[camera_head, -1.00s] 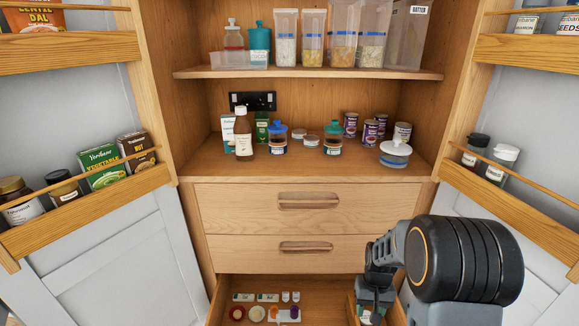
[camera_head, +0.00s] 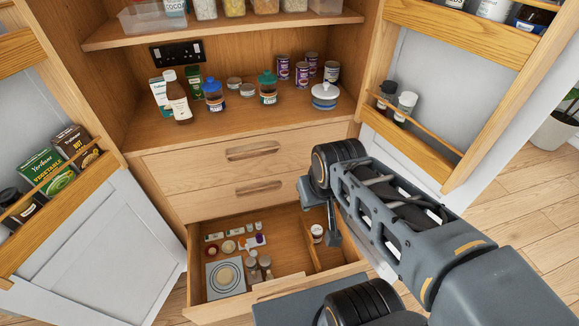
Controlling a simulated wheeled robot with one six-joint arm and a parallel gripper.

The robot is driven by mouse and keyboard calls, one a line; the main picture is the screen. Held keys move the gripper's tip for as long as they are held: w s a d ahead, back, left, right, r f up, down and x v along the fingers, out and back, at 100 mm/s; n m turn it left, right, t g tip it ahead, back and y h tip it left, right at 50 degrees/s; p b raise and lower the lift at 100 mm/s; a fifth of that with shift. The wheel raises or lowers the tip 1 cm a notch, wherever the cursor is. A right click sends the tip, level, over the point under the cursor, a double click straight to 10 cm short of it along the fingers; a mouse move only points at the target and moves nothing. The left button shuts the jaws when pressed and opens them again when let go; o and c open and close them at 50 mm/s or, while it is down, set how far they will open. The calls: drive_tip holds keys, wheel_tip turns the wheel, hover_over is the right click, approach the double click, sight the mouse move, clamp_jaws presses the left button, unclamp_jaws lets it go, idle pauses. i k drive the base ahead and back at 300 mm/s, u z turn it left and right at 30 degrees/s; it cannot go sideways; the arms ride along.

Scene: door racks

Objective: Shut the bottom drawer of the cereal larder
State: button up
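The cereal larder is a wooden cupboard with its doors swung open. Its bottom drawer (camera_head: 196,270) is pulled out below two closed drawers. In it lie a square plate-like item, several small jars and packets, and a divider at the right with a small jar behind it. My gripper (camera_head: 335,238) hangs at the drawer's right side, over or within the right compartment. Its fingers are small and partly hidden by the wrist, so its opening does not show. The drawer's front is partly hidden by my arm and body.
The closed middle drawer (camera_head: 258,190) and upper drawer (camera_head: 250,150) sit above. The left door (camera_head: 100,235) and right door (camera_head: 440,95) stand open with racks of jars and packets. Bare wooden floor and a plant pot (camera_head: 556,132) are at the right.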

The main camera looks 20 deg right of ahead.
sight(292, 269)
drive_tip(key=z, duration=0.05)
drive_tip(key=k, duration=0.5)
drive_tip(key=z, duration=0.9)
drive_tip(key=k, duration=0.55)
drive_tip(key=u, duration=1.3)
drive_tip(key=i, duration=0.35)
drive_tip(key=z, duration=0.4)
drive_tip(key=k, duration=0.5)
drive_tip(key=u, duration=1)
drive_tip(key=i, duration=0.35)
drive_tip(key=z, duration=0.1)
